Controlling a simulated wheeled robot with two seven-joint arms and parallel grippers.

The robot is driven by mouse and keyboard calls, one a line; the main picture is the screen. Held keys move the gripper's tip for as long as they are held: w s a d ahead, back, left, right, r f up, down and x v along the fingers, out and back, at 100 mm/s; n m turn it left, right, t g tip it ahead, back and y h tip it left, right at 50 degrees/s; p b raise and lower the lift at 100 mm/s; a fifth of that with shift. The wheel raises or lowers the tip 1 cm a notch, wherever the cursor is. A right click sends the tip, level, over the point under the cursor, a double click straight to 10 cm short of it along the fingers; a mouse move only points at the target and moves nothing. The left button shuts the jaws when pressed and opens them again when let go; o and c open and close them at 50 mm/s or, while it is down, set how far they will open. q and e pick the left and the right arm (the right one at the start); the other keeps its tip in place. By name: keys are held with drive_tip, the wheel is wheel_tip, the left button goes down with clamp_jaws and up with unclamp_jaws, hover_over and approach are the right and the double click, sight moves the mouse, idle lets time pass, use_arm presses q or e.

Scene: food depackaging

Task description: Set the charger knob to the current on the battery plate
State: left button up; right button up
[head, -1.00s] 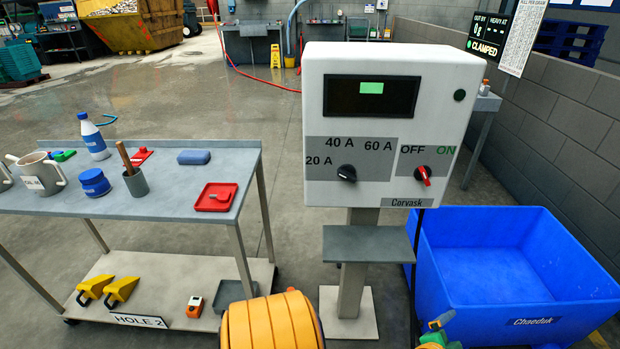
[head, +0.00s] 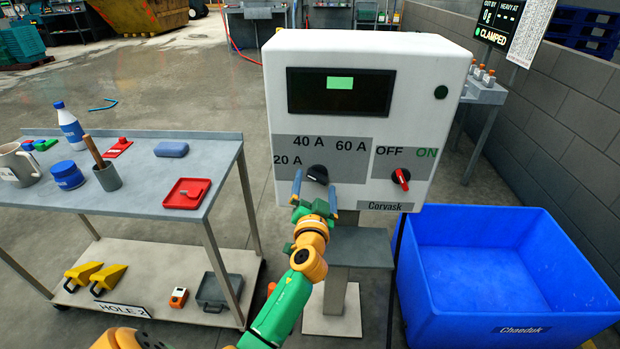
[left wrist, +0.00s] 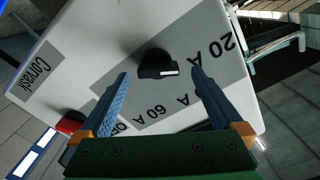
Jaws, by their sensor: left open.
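The charger (head: 365,120) is a white box on a post with a small green-lit screen. Its black knob (head: 317,174) sits below the labels 20 A, 40 A and 60 A. My left gripper (head: 316,190) is open, its blue fingers at either side of the knob and apart from it. In the left wrist view, the knob (left wrist: 155,65) shows a white mark on the picture's right side, the side of the 20 A label. A red switch (head: 401,179) sits below OFF and ON. No battery plate is readable. My right gripper is out of view.
A grey shelf (head: 362,247) juts from the post below the box. A blue crate (head: 535,322) stands at right. A grey cart (head: 150,205) at left carries a bottle, jar, cup and red tray (head: 187,193). Open floor lies behind.

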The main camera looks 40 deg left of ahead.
sight(317, 176)
use_arm(q)
drive_tip(key=shift+x, duration=1.15)
drive_tip(key=shift+d+f, duration=0.1)
drive_tip(key=c, duration=1.4)
drive_tip(key=shift+m, duration=0.3)
drive_tip(key=m, duration=0.3)
drive_tip(key=shift+m, duration=2.6)
